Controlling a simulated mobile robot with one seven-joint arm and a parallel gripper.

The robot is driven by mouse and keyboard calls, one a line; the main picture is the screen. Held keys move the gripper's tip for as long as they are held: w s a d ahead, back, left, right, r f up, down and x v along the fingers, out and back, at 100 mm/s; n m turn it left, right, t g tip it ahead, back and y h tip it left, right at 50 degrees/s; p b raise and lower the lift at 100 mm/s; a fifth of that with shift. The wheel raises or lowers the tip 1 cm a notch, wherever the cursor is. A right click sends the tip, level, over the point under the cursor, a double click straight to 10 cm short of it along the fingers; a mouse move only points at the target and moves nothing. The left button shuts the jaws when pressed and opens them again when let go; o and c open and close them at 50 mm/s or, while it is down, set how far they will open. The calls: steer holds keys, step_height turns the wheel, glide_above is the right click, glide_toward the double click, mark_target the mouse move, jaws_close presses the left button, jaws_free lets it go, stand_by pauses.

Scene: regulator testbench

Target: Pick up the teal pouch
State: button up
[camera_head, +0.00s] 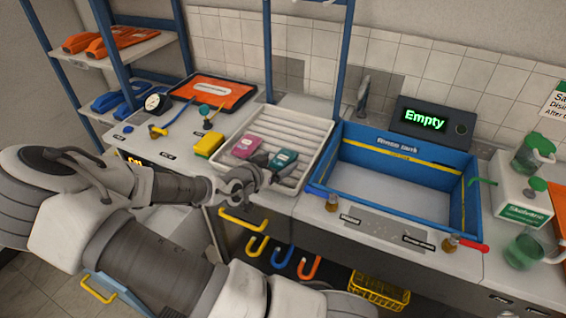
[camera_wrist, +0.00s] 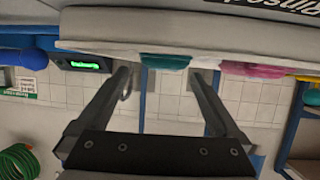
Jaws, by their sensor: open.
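The teal pouch (camera_head: 284,159) lies on the white ribbed tray (camera_head: 313,134) on the counter, to the right of a pink pouch (camera_head: 246,146). My gripper (camera_head: 266,169) is just left of and in front of the teal pouch in the head view. In the wrist view, which looks upside down, the teal pouch (camera_wrist: 164,62) shows between the two spread fingers of my gripper (camera_wrist: 160,76). The jaws are open and empty. I cannot tell whether a finger touches the pouch. The pink pouch (camera_wrist: 252,70) shows outside the fingers.
A blue rinse tank (camera_head: 402,190) stands right of the tray. A yellow sponge-like block (camera_head: 208,145) is left of it. Blue shelf posts (camera_head: 267,50) rise behind the tray. A display (camera_head: 431,123) reading "Empty" stands behind the tank.

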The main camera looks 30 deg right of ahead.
mark_target(282, 159)
steer(key=shift+b+x, duration=0.3)
steer(key=shift+x, duration=2)
steer(key=shift+w+a+f, duration=0.1)
steer(key=shift+a+f, duration=0.05)
steer(key=shift+f, duration=0.05)
steer(key=shift+c, duration=0.3)
jaws_close()
